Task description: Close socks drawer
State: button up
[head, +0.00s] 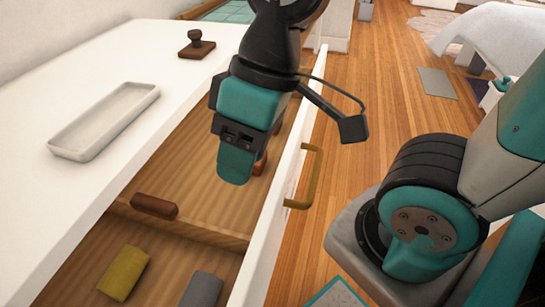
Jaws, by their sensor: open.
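The socks drawer stands open, with its white front (285,190) to the right and a brass bar handle (312,177) on the outside. Its wooden inside is split by a divider (190,227). In the near compartment lie an olive roll (124,273) and a grey roll (202,289), which look like rolled socks. My gripper (240,160), black and teal, is open and points down over the far compartment, on the inner side of the drawer front. One fingertip shows clearly; the other is mostly hidden. I cannot tell whether it touches anything.
A brown, rounded piece (154,207) lies at the divider. A reddish-brown object (260,164) is partly hidden behind my gripper. A white tray (104,121) and a dark stamp-like object (197,45) sit on the white top. Wooden floor (390,90) lies open beyond the drawer front.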

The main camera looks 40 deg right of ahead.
aim_at(182, 171)
jog(key=u, duration=0.2)
jog(key=k, duration=0.55)
jog(key=z, duration=0.55)
jog(key=i, duration=0.45)
jog(key=u, duration=0.05)
jog(key=k, duration=1.25)
jog(key=z, duration=0.45)
jog(key=i, duration=0.65)
jog(key=z, duration=0.3)
